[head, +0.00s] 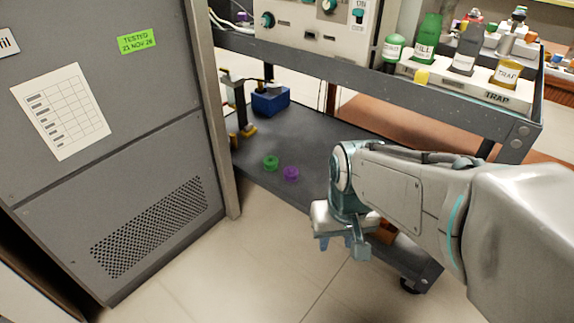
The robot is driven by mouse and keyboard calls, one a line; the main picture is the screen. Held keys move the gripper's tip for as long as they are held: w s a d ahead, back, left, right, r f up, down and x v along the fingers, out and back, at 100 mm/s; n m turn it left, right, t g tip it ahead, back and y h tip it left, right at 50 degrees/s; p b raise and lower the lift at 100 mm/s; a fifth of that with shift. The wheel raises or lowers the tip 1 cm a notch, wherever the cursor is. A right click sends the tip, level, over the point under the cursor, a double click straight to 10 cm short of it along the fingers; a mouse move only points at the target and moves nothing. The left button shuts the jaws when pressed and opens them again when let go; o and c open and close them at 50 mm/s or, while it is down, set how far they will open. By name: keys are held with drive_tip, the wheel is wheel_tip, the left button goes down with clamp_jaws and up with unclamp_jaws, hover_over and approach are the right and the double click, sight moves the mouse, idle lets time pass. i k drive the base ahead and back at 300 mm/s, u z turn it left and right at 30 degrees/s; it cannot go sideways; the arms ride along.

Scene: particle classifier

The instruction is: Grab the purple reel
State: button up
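The purple reel (291,173) is a small round piece lying on the dark lower shelf (312,140) of the cart, near its front edge. A similar green reel (271,162) lies just left of it, with a small gap between them. My gripper (343,247) is in front of the shelf, to the right of and nearer than the purple reel, apart from it. Its fingers point down and look spread, with nothing seen between them. My arm hides the right part of the lower shelf.
A grey cabinet (150,215) stands close on the left. The upper shelf (450,115) with bottles overhangs the lower one. A blue box (270,100) and a dark stand (238,105) are at the lower shelf's back left. The floor in front is clear.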

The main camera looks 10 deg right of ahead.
sight(291, 173)
drive_tip(key=k, duration=1.1)
drive_tip(key=u, duration=0.7)
drive_tip(key=i, duration=1.3)
drive_tip(key=z, duration=0.85)
drive_tip(key=i, duration=0.9)
drive_tip(key=z, duration=0.2)
